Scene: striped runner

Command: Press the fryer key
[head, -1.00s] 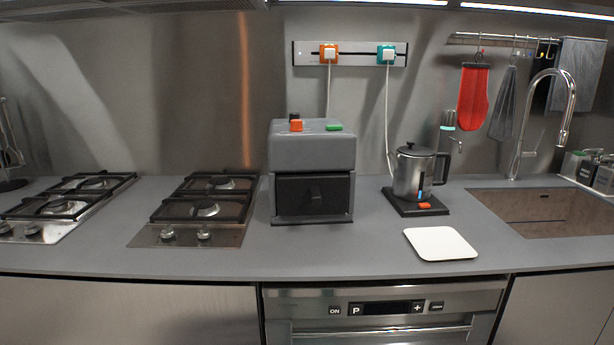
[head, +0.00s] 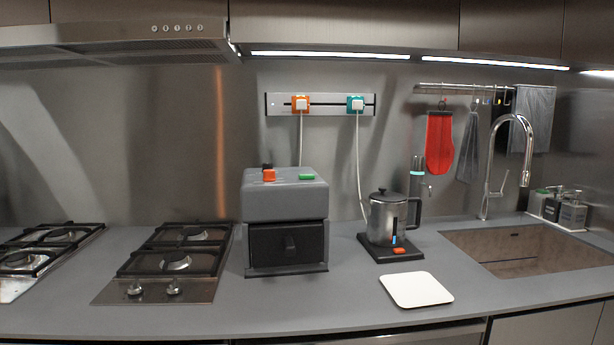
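The fryer is a grey box (head: 286,203) with a dark front drawer and handle (head: 288,244). It stands on the counter between the hob and the kettle. On its top are an orange-red key (head: 269,175) at the left and a flat green key (head: 306,177) at the right. A dark knob-like part (head: 266,166) sits behind the orange-red one. I cannot tell from any marking what each key does. Neither of my grippers is in view.
A steel kettle (head: 383,217) stands on a black base with an orange switch (head: 398,250), right of the fryer. A white square plate (head: 416,289) lies before it. Gas burners (head: 176,262) are at left, a sink (head: 520,250) at right. Wall sockets (head: 320,104) hold two plugs.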

